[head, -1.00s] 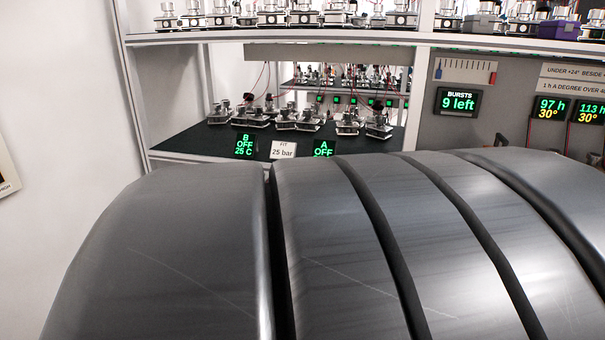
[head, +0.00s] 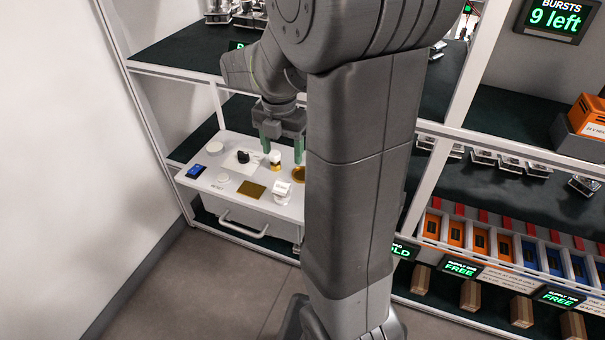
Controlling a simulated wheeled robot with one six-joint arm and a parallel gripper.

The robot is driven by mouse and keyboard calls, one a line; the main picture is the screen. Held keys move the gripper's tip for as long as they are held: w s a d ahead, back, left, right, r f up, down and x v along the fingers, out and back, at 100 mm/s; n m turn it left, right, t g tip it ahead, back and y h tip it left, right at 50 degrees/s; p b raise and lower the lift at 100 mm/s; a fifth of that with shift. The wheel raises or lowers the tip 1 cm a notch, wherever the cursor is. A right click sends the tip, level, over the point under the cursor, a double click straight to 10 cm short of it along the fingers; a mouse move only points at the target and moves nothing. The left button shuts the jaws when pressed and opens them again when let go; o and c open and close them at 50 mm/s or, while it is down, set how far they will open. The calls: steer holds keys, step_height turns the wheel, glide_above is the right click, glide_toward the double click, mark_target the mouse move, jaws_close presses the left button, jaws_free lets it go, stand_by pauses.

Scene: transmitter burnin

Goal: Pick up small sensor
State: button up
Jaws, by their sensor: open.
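My gripper (head: 282,146) points down with its two greenish fingers apart, above a small white tray-like table (head: 228,196). A small white and gold piece (head: 275,159) stands on the table below and between the fingers; it may be the small sensor, but it is too small to be sure. I cannot tell the gap between the fingers and the piece. Nothing shows held in the gripper. My arm hides the table's right end.
The table also holds a blue-screened device (head: 196,171), a black knob (head: 243,157), a gold square (head: 251,189), a white block (head: 282,189) and a gold dish (head: 299,173). Shelf posts and a white wall (head: 70,150) stand close by. Orange boxes (head: 456,233) sit at right.

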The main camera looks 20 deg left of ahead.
glide_above(281, 187)
steer(key=shift+n, duration=0.3)
steer(key=f, duration=0.8)
steer(key=shift+w+d, duration=0.2)
steer(key=shift+s+a+f, duration=0.1)
steer(key=shift+f, duration=1.35)
steer(key=shift+s+a+f, duration=0.1)
steer(key=shift+f, duration=1.35)
steer(key=shift+c, duration=0.2)
